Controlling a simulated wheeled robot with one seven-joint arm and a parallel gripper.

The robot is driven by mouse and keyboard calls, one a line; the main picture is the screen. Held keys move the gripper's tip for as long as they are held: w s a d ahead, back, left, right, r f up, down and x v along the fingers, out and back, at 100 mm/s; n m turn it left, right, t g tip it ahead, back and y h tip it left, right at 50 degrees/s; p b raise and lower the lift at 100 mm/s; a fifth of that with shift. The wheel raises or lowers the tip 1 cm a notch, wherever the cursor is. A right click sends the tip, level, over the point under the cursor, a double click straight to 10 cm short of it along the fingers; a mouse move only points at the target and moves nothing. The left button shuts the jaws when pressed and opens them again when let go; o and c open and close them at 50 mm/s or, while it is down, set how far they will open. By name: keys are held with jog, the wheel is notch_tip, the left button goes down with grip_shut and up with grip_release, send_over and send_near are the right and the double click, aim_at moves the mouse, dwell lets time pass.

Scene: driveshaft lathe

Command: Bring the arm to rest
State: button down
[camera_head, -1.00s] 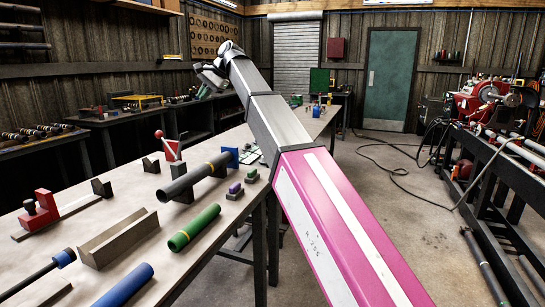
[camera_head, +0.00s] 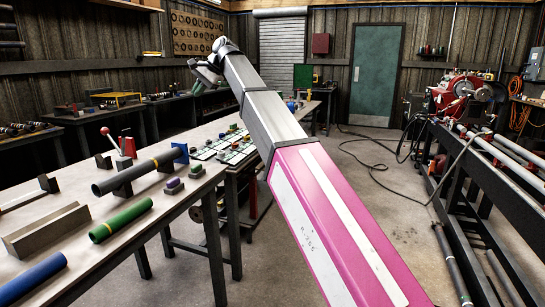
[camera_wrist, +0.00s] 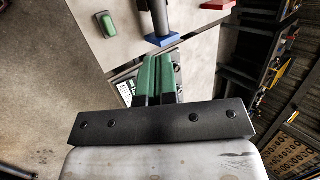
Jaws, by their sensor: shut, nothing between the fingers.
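My gripper (camera_wrist: 156,80) is shut and empty. Its two green fingers lie side by side in the wrist view, in front of a dark crossbar. In the head view my gripper (camera_head: 198,85) is small, at the far end of my outstretched arm, raised above the far part of the workbench (camera_head: 85,237). My arm runs from the lower right up to the upper left with its pink and white link nearest. The fingers touch nothing that I can see.
The workbench holds a dark pipe (camera_head: 135,172), a green tube (camera_head: 121,220), a blue cylinder (camera_head: 30,279) and a red-handled fixture (camera_head: 122,150). A lathe (camera_head: 462,95) and a rack of bars stand at right. The concrete floor (camera_head: 375,195) between is mostly clear, with a cable (camera_head: 372,169) across it.

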jog(key=d+f+h, duration=0.1)
jog(key=d+f, duration=0.6)
jog(key=f, duration=0.5)
jog(key=w+d+f+t+h, duration=0.1)
jog(key=d+f, duration=0.6)
jog(key=f, duration=0.5)
jog(key=d+f+h, duration=0.2)
jog(key=d+f, duration=0.5)
jog(key=f, duration=0.4)
jog(key=s+d+f+n+h, duration=0.1)
jog(key=s+d+f+h, duration=0.1)
jog(key=s+d+f, duration=0.8)
jog(key=s+d+f+n+g+h, duration=0.1)
jog(key=s+d+f+n, duration=0.1)
jog(key=s+d+f, duration=0.8)
jog(key=d+f, duration=0.4)
jog(key=f, duration=0.4)
jog(key=shift+d+h, duration=0.25)
jog(key=shift+h, duration=0.15)
